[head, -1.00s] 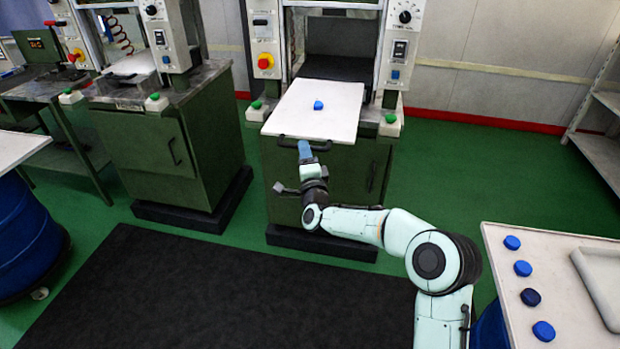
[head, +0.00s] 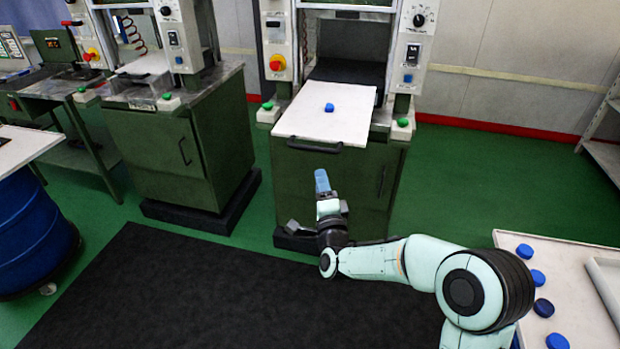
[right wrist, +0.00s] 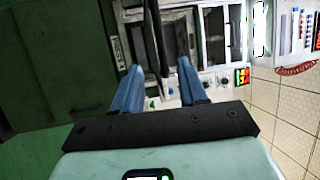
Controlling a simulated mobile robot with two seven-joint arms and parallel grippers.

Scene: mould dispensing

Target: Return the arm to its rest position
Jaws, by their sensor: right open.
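My right arm reaches in from the lower right in the head view. Its gripper (head: 322,180) is below and in front of the dark handle (head: 315,147) of a white sliding plate (head: 345,126), apart from it. In the right wrist view the two blue fingers of the gripper (right wrist: 158,80) stand apart, with nothing held between them. The plate is pulled out of the green press (head: 345,185), and a blue piece (head: 329,107) lies on it. My left gripper is not in view.
A second green press (head: 160,155) stands to the left, with a blue drum (head: 30,235) in front. At the lower right a white table (head: 550,255) holds several blue pieces and a pale tray (head: 600,285). A dark mat (head: 190,295) on the floor is clear.

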